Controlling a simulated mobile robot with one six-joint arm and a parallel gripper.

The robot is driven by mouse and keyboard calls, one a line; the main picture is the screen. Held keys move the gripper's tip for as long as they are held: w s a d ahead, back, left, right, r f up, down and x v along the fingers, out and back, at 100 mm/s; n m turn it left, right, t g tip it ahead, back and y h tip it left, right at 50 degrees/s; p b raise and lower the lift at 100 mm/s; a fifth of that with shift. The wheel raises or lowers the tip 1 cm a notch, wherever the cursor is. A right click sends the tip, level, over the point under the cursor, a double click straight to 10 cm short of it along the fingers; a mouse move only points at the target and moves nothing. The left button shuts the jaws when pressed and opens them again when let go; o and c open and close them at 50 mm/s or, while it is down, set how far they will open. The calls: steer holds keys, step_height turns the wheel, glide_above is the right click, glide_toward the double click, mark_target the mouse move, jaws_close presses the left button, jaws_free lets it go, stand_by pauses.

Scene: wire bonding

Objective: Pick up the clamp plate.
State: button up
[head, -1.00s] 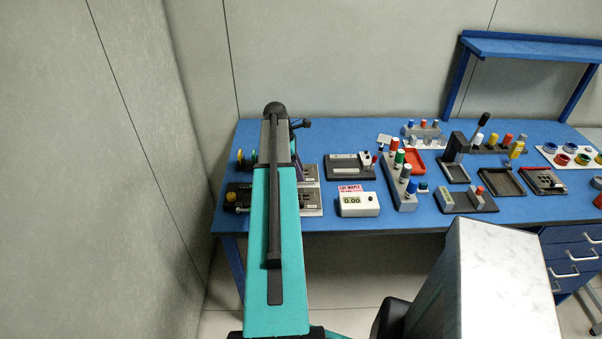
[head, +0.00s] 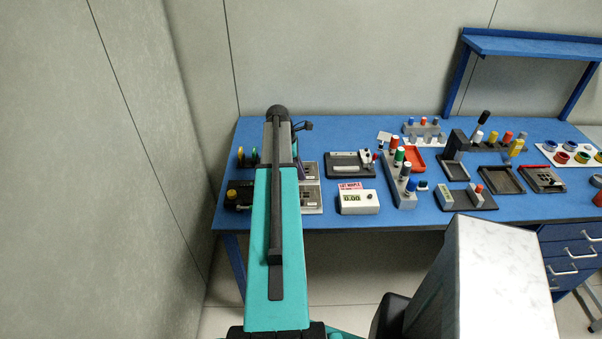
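I cannot tell for sure which part is the clamp plate. Two flat grey plates with dark marks, an upper one (head: 311,171) and a lower one (head: 311,197), lie on the blue bench just right of my teal arm, which covers their left parts. A dark square plate with cut-outs (head: 543,180) lies at the right of the bench. My arm reaches forward over the bench's left end. My gripper's fingers are hidden behind the arm, so their state and any hold do not show.
An empty dark tray (head: 502,180) lies further right. The bench's front strip (head: 400,219) is clear.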

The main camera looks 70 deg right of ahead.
jaws_close()
steer(key=shift+r, duration=0.1)
steer(key=shift+r+b, duration=1)
steer(key=shift+r, duration=0.6)
steer(key=s+a+r+b, duration=0.1)
steer(key=s+a+b, duration=0.3)
steer(key=s+a, duration=0.6)
steer(key=shift+s+a+r, duration=0.3)
steer(key=shift+a, duration=0.75)
steer(key=shift+w, duration=0.1)
